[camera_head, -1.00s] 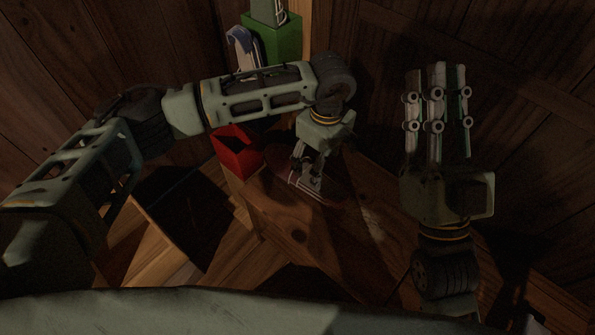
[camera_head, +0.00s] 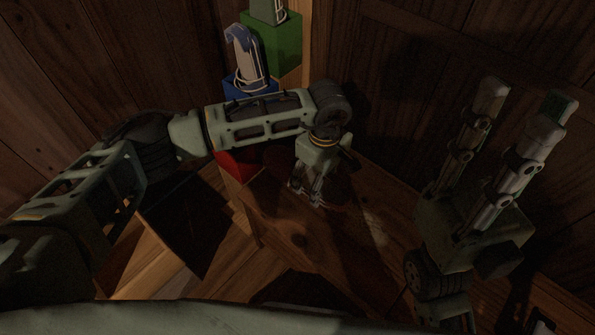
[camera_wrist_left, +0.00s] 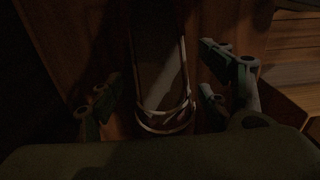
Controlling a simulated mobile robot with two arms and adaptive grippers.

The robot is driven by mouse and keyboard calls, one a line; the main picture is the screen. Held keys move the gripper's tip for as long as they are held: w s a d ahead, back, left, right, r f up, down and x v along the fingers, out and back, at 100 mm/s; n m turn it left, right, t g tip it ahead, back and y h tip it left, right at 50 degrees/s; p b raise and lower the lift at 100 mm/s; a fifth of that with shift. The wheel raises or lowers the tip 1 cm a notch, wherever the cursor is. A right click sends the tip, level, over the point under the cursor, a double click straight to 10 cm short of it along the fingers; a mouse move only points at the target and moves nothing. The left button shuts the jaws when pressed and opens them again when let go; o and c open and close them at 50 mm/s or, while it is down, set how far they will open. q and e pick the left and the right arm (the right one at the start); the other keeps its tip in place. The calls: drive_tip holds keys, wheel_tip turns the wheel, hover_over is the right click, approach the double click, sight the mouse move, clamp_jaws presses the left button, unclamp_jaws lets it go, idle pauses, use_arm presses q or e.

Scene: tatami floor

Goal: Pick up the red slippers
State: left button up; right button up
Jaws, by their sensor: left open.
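A dark reddish slipper shape (camera_head: 338,190) lies on the wooden surface beneath my left gripper (camera_head: 308,197), which partly hides it. In the left wrist view, a dark slipper with pale curved bands (camera_wrist_left: 165,112) lies between the two spread fingers of the left gripper (camera_wrist_left: 160,98). The fingers stand apart on either side of it; the picture is too dark to tell contact. I cannot make out a second red slipper. My right gripper (camera_head: 515,108) is open and empty at the right, its fingers pointing up.
A red box (camera_head: 237,168) is partly hidden behind my left arm. A blue box (camera_head: 240,88) holding blue-and-white slippers (camera_head: 243,55) and a green box (camera_head: 285,45) with a pale green item stand behind. Wooden walls close off the back and right.

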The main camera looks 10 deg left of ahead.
use_arm(q)
wheel_tip(320, 180, down, 2)
drive_tip(key=shift+f, duration=0.1)
drive_tip(key=c, duration=1.3)
drive_tip(key=shift+c, duration=0.2)
drive_tip(key=shift+r, duration=0.2)
